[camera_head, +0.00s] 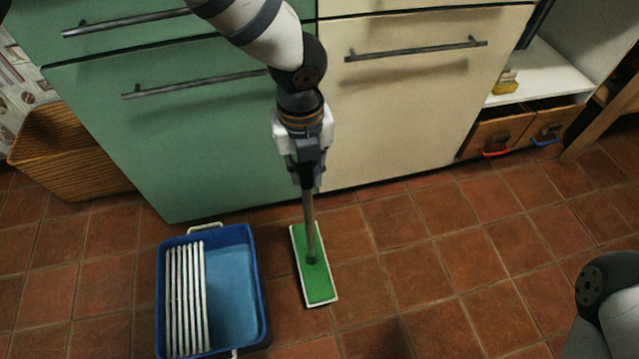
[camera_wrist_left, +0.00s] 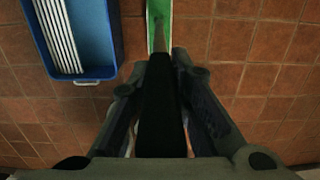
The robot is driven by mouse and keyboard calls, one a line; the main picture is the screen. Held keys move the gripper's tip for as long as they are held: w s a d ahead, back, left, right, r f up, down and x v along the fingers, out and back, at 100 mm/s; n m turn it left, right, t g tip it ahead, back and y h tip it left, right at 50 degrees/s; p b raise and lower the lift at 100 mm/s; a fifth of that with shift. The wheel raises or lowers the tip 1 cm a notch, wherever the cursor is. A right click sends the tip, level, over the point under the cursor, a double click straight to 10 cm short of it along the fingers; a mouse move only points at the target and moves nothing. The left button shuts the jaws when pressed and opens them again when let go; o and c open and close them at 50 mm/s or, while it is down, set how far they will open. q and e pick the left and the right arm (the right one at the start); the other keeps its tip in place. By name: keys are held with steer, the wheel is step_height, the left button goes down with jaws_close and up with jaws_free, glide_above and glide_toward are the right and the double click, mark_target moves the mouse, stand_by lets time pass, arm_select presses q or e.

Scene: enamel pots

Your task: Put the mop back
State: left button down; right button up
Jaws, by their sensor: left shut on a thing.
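The mop has a flat green head (camera_head: 314,264) with a pale edge, and it lies on or just above the tiled floor in the head view. Its thin grey-brown handle (camera_head: 308,216) rises to my left gripper (camera_head: 306,180), which is shut on it. In the left wrist view, the mop's green head (camera_wrist_left: 160,12) shows at the top centre. The dark grip (camera_wrist_left: 158,110) of the handle runs between the fingers of my left gripper (camera_wrist_left: 156,70). My right gripper is not in view; only part of my right arm shows at the lower right.
A blue bucket (camera_head: 262,300) with a white slatted wringer (camera_head: 186,300) stands left of the mop head. Green (camera_head: 150,150) and cream (camera_head: 420,110) cabinets line the back. A wicker basket (camera_head: 70,160) is at far left. The tiled floor (camera_head: 440,270) to the right is clear.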

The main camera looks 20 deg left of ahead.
arm_select(q)
steer(key=w+d+f+b, duration=0.1)
steer(key=w+f, duration=0.3)
steer(key=f, duration=0.4)
steer(key=shift+f+b, duration=0.2)
steer(key=shift+b, duration=0.6)
steer(key=shift+f, duration=0.1)
steer(key=c, duration=1.9)
jaws_free()
steer(key=shift+f, duration=0.1)
steer(key=o, duration=0.4)
